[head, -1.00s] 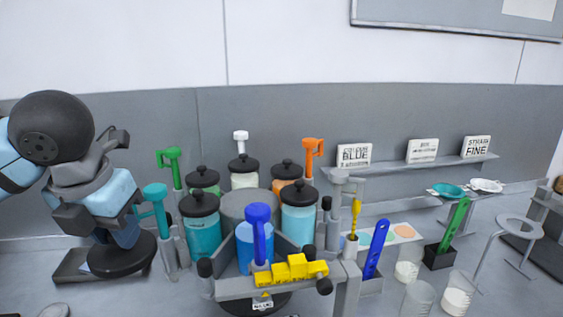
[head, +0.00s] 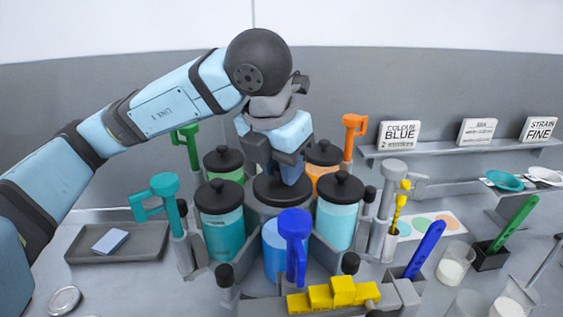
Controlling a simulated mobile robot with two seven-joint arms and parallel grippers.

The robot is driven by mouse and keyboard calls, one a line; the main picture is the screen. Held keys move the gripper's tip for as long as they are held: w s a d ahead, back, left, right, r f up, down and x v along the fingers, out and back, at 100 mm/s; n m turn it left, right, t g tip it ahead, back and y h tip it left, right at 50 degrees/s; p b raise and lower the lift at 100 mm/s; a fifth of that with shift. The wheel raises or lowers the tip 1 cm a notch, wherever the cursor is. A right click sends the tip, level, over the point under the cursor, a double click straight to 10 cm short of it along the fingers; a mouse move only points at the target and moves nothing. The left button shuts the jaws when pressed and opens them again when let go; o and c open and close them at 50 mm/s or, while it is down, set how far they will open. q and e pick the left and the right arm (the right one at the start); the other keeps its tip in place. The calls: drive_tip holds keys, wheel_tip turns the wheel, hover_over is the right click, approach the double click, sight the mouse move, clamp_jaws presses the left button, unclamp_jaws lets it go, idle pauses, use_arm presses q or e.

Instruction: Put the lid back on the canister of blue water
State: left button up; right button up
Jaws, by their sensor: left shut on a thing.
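The canister of blue water (head: 275,252) stands at the front of the drum ring with no lid on it. A blue-handled tool (head: 295,230) stands in front of it and hides part of it. My left gripper (head: 291,178) is shut on a black lid (head: 268,192). It holds the lid level over the grey middle of the ring, behind the blue canister's mouth and apart from it. The gripper hides the knob of the lid and the back of the ring. My right gripper is not in view.
Lidded canisters of teal (head: 220,228), light blue (head: 337,222), green (head: 222,163) and orange (head: 324,157) stand close around. Teal (head: 164,185) and orange (head: 354,125) handled tools rise beside them. Yellow blocks (head: 335,293) lie in front. A grey tray (head: 150,243) at left holds a pale blue pad.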

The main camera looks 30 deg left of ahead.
use_arm(q)
drive_tip(key=shift+w+d+f, duration=0.1)
drive_tip(key=shift+w+f, duration=0.15)
drive_tip(key=shift+f, duration=0.45)
wheel_tip(320, 180, down, 2)
drive_tip(key=shift+s+f+b, duration=0.15)
drive_tip(key=shift+f+b, duration=0.05)
drive_tip(key=shift+b, duration=0.4)
wheel_tip(320, 180, down, 2)
drive_tip(key=shift+f+b, duration=0.1)
drive_tip(key=shift+b, duration=1.15)
drive_tip(key=shift+b, duration=0.35)
